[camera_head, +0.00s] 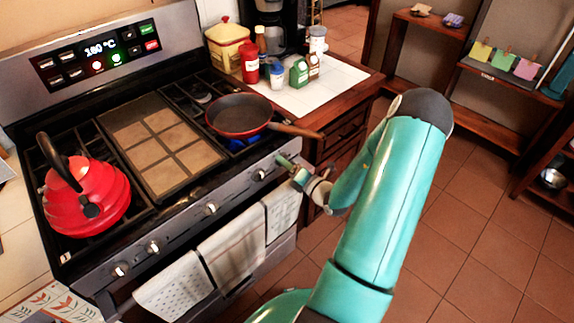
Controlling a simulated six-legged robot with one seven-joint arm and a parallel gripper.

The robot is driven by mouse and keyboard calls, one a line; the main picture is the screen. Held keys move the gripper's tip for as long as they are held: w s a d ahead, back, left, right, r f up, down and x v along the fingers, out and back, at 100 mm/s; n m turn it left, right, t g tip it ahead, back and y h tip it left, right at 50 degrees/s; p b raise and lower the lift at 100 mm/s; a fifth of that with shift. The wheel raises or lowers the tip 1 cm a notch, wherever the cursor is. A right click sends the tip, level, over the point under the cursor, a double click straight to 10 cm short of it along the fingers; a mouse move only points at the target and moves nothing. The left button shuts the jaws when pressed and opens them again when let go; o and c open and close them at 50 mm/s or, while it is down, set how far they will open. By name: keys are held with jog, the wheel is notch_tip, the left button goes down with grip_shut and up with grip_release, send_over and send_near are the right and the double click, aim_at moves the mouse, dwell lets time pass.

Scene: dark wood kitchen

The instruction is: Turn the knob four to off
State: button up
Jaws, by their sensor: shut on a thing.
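The stove's front panel (183,229) carries a row of silver knobs. One knob (121,269) is at the left end, another (152,247) beside it, one in the middle (211,208) and one right of the middle (259,175). My gripper (286,162) is at the right end of the panel, reaching in from the right. It is shut on the rightmost knob, which its fingers mostly hide. The knob's exact angle cannot be told. A blue flame (240,144) shows under the dark frying pan (238,114) on the right burner.
A red kettle (92,200) stands on the left burner. The pan's wooden handle (296,130) juts out over the counter edge above my gripper. Towels (232,255) hang on the oven handle below. Jars and bottles (277,76) stand on the right counter. The tiled floor at right is clear.

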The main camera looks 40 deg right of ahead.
jog(key=m, duration=0.6)
jog(key=shift+a+r, duration=0.1)
dwell(0.5)
jog(key=o, duration=0.9)
jog(key=shift+o, duration=0.2)
jog(key=s, duration=1.3)
jog(key=shift+s+d, duration=0.25)
jog(key=shift+s, duration=0.15)
